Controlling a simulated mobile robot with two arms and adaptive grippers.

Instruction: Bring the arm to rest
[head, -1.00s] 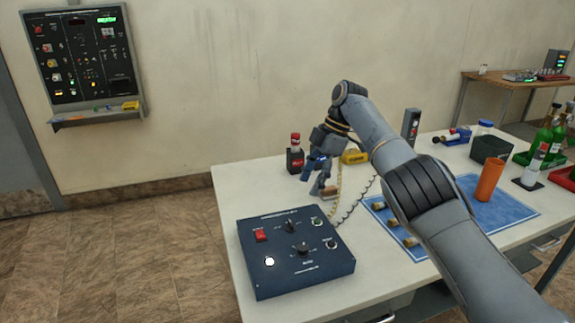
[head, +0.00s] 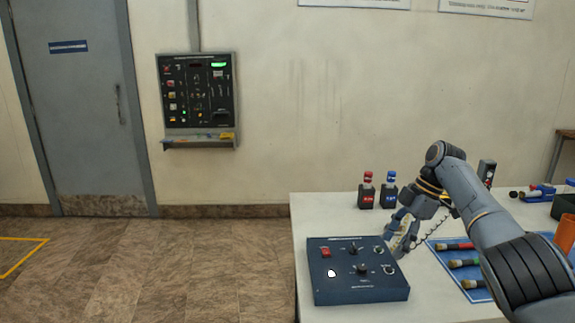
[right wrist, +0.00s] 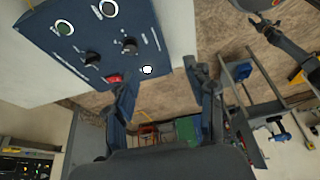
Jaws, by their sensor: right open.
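My right arm comes in from the right in the head view. Its gripper (head: 403,232) hangs beside the back right corner of a dark blue control box (head: 330,288) on the white table. In the right wrist view the two fingers of this gripper (right wrist: 166,92) are spread apart with nothing between them. The control box (right wrist: 95,35), with its red switch and knobs, shows at the upper left there, close to one finger. Whether they touch cannot be told. My left gripper is not in view.
The white table (head: 308,222) holds red-capped (head: 367,190) and blue-capped (head: 389,190) bottles behind the gripper. A blue mat (head: 445,262) with several cylinders lies under my forearm. A wall panel (head: 197,95) and a grey door (head: 85,110) stand left, with open floor before them.

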